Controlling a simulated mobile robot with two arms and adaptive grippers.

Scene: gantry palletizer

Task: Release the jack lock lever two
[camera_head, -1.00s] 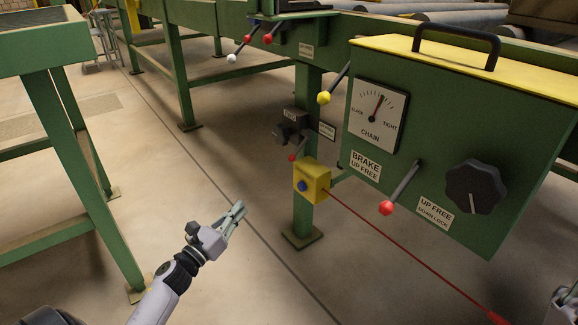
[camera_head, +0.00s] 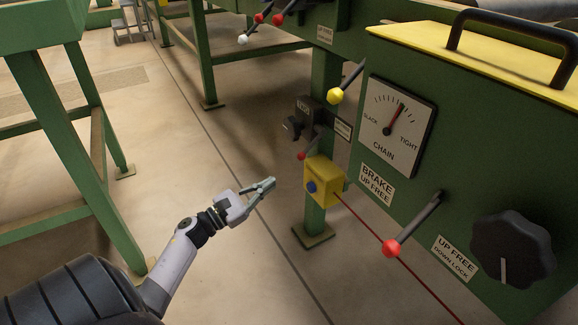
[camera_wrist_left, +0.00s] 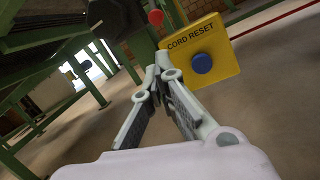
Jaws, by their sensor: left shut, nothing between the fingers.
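Several levers with coloured knobs are in the head view; none carries a readable "jack lock two" label. One with a red knob (camera_head: 391,248) is on the green panel by an "UP FREE DOWN LOCK" plate (camera_head: 455,258). One with a yellow knob (camera_head: 335,96) sits left of the dial. A small red knob (camera_head: 301,156) is on the post under a black block (camera_head: 304,121); a red knob also shows in the left wrist view (camera_wrist_left: 156,17). My left gripper (camera_head: 270,184) is shut and empty, left of the yellow box, apart from every lever. My right gripper is not in view.
A yellow "CORD RESET" box (camera_wrist_left: 190,55) with a blue button is close ahead of my left gripper. A red cord (camera_head: 400,262) runs from it below the panel. A black dial knob (camera_head: 512,250) is at right. Green frame legs (camera_head: 92,150) stand left; floor between is clear.

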